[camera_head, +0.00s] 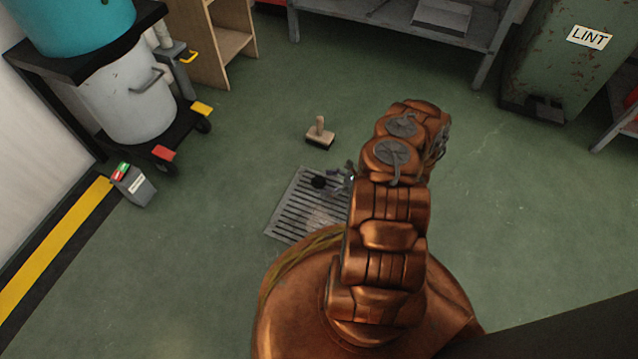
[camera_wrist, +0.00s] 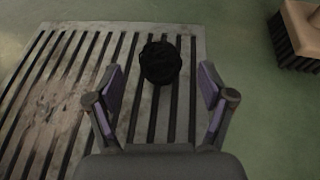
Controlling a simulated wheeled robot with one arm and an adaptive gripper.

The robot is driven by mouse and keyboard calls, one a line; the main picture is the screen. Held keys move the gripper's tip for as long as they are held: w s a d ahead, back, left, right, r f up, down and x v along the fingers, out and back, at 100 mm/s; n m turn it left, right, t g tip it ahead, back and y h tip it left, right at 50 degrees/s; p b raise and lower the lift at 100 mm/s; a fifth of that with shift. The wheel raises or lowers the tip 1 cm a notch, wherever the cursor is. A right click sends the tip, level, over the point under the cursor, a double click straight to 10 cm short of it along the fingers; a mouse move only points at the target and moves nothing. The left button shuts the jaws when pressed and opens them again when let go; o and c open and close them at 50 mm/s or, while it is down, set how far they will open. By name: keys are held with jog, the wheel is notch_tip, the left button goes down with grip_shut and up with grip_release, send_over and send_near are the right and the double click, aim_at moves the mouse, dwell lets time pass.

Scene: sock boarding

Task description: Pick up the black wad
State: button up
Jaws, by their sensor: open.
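The black wad (camera_head: 319,182) is a small dark round lump lying on a grey slotted floor grate (camera_head: 283,215). In the wrist view the black wad (camera_wrist: 160,62) sits near the grate's right side, ahead of my gripper and roughly centred between its fingers. My gripper (camera_wrist: 160,100) is open and empty, with purple pads on its inner faces. No contact with the wad shows. In the head view my gripper (camera_head: 340,178) is small and partly hidden by my arm, just right of the wad.
A wooden-handled brush (camera_head: 320,135) stands on the green floor beyond the grate; it also shows in the wrist view (camera_wrist: 298,38). A grey bin (camera_head: 128,100) on a wheeled base and a small control box (camera_head: 134,186) are at left. A LINT bin (camera_head: 570,60) stands back right.

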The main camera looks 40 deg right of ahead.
aim_at(325, 182)
jog(key=shift+b+x, duration=0.85)
jog(key=shift+x, duration=1)
jog(key=c, duration=1)
jog(key=shift+c, duration=0.2)
